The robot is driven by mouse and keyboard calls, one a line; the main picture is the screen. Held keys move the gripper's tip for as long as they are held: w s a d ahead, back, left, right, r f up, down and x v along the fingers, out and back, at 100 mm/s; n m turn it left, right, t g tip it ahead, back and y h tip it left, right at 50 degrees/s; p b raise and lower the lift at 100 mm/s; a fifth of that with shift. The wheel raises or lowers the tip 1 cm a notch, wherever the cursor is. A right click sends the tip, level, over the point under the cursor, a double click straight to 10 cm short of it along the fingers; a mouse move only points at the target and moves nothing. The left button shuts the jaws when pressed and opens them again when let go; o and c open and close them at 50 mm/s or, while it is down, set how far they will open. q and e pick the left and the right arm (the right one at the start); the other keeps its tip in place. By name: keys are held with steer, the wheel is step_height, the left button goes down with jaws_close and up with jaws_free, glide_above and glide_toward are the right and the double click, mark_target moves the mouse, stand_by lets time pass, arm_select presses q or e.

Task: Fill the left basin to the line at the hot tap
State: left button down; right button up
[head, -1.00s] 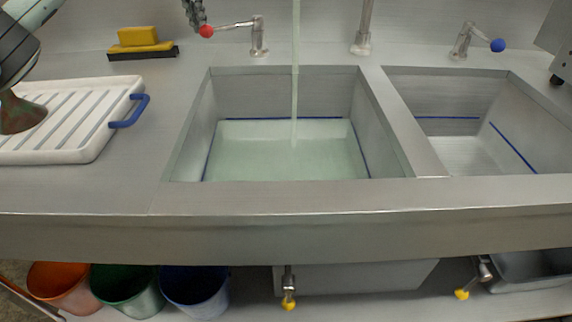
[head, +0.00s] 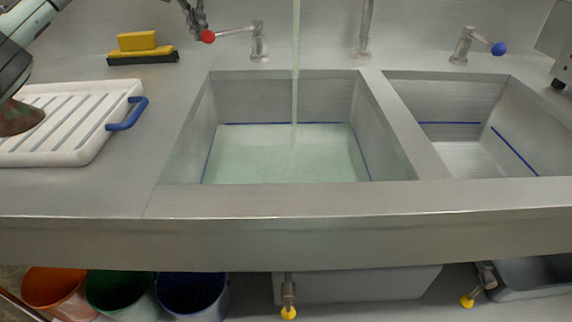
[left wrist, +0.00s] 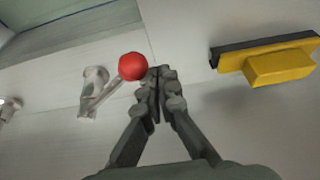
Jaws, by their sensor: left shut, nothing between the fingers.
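The left basin (head: 190,150) holds pale greenish water (head: 285,155), with a stream (head: 295,65) falling into it from above. The water surface lies close below the blue line (head: 250,123) on the back wall. The hot tap's red knob (head: 208,36) sits at the end of its lever, which points left from the tap body (head: 259,45). My left gripper (head: 198,24) is shut and empty beside the red knob. In the left wrist view the closed fingertips (left wrist: 160,72) are right beside the red knob (left wrist: 132,66); whether they touch it I cannot tell. My right gripper is out of view.
The right basin (head: 440,100) has its own blue line, and a blue-knobbed tap (head: 497,48) stands behind it. A white drain rack (head: 75,150) with a blue handle lies at left. A yellow sponge brush (head: 140,45) is behind it. Yellow-knobbed drain valves (head: 288,312) hang below.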

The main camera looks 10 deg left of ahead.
mark_target(205, 32)
arm_select(q)
steer(key=shift+s+d, duration=1.2)
steer(key=shift+d, duration=0.1)
steer(key=s+d, duration=0.1)
steer(key=d+p, duration=0.1)
steer(key=shift+s+d, duration=0.3)
steer(key=shift+s, duration=0.1)
steer(key=shift+d, duration=0.1)
